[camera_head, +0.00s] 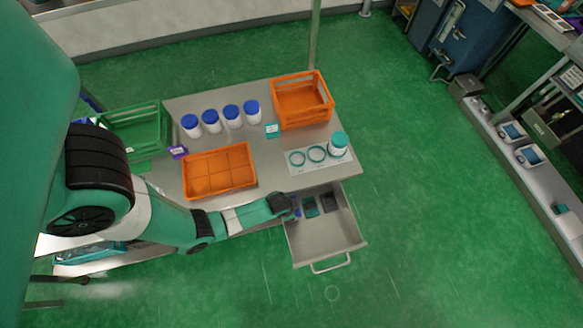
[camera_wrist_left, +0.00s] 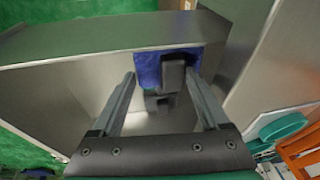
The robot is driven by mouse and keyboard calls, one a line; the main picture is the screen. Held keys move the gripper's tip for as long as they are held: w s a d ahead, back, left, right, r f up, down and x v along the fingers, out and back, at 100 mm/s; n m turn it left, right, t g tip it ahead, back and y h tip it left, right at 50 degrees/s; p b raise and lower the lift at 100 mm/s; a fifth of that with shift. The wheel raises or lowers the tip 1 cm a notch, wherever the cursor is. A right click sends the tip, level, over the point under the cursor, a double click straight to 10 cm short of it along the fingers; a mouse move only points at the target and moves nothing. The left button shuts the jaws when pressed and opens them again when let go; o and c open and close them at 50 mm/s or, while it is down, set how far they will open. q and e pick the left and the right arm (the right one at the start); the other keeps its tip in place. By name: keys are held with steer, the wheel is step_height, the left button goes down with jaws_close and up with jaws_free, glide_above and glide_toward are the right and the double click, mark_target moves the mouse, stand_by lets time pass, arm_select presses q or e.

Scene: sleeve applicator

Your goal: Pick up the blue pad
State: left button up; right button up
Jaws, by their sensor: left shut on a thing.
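The blue pad (camera_wrist_left: 147,68), with a dark block-like grip (camera_wrist_left: 172,76) on its face, shows in the left wrist view between the fingers of my left gripper (camera_wrist_left: 160,76), against the drawer wall. My left gripper is shut on it. In the head view my left gripper (camera_head: 293,209) is at the left side of the open drawer (camera_head: 328,240), and the arm hides most of the pad. A teal pad (camera_head: 310,206) and a dark pad (camera_head: 328,202) lie in the drawer to the right. My right gripper is not in view.
The metal table (camera_head: 262,158) above the drawer holds an orange tray (camera_head: 219,171), an orange crate (camera_head: 302,100), a green crate (camera_head: 135,128), several blue-lidded jars (camera_head: 232,117) and a white board with rings (camera_head: 299,159). The drawer's front part is empty.

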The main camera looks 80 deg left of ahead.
arm_select(q)
steer(key=w+d+b, duration=0.1)
steer(key=w+d, duration=0.1)
steer(key=w, duration=0.3)
steer(key=w+d+b, duration=0.1)
steer(key=w+d, duration=0.2)
steer(key=w, duration=0.2)
steer(key=w+d+b, duration=0.1)
steer(key=w+d, duration=0.2)
steer(key=w, duration=0.2)
steer(key=shift+d+f+b, duration=0.15)
steer(key=shift+f+b, duration=0.15)
steer(key=shift+b, duration=0.1)
steer(key=shift+w+d+r, duration=0.15)
steer(key=shift+w+d, duration=0.1)
steer(key=shift+w, duration=0.1)
steer(key=shift+r, duration=0.1)
